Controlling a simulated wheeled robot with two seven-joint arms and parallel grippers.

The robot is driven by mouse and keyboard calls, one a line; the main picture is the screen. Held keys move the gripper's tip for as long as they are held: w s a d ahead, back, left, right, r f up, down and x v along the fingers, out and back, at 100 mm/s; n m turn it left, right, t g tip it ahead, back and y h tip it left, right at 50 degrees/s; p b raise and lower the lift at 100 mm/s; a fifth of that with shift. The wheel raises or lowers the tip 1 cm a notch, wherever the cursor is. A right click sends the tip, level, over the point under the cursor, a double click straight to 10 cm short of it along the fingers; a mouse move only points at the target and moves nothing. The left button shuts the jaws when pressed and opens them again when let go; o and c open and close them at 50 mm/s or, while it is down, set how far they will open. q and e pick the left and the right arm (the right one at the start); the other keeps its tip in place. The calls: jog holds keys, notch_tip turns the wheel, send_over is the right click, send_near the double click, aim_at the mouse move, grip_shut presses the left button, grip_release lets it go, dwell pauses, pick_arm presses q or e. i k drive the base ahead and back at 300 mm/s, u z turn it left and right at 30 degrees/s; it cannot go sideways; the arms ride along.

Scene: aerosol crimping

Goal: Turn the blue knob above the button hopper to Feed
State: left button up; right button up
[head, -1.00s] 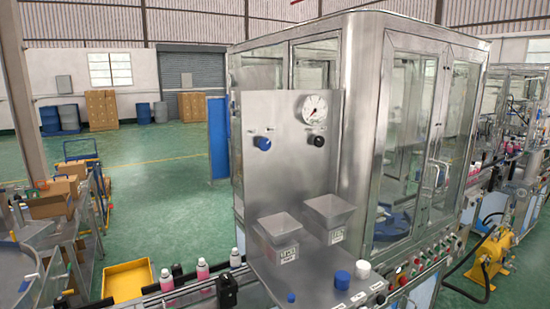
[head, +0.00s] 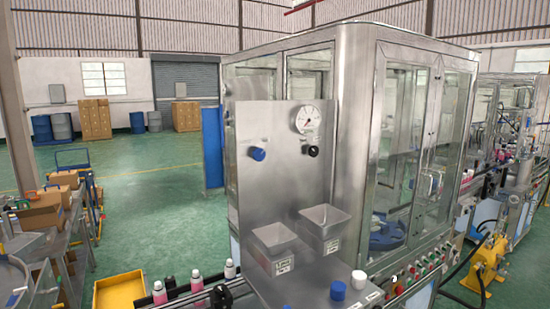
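The blue knob (head: 257,154) sits on the upright steel panel (head: 262,195), on its left part. Its small labels are too blurred to read, so I cannot tell its setting. A black knob (head: 313,151) and a round white gauge (head: 307,119) are to its right. Two grey hoppers stick out below, the left hopper (head: 274,242) and the right hopper (head: 325,225). Their labels are too small to read surely, so I cannot tell which is the button hopper. Neither of my grippers shows in this view.
A blue cap (head: 338,290) and a white cap (head: 358,279) stand on the shelf below the hoppers. Pink bottles (head: 196,281) line the conveyor at the lower left, near a yellow tray (head: 122,292). A glazed steel cabinet (head: 405,150) stands behind the panel. Space before the panel looks clear.

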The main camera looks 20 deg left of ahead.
aim_at(259, 155)
jog(key=z, duration=1.3)
jog(key=k, duration=0.95)
jog(key=u, duration=1.3)
jog(key=i, duration=0.3)
jog(key=u, duration=0.05)
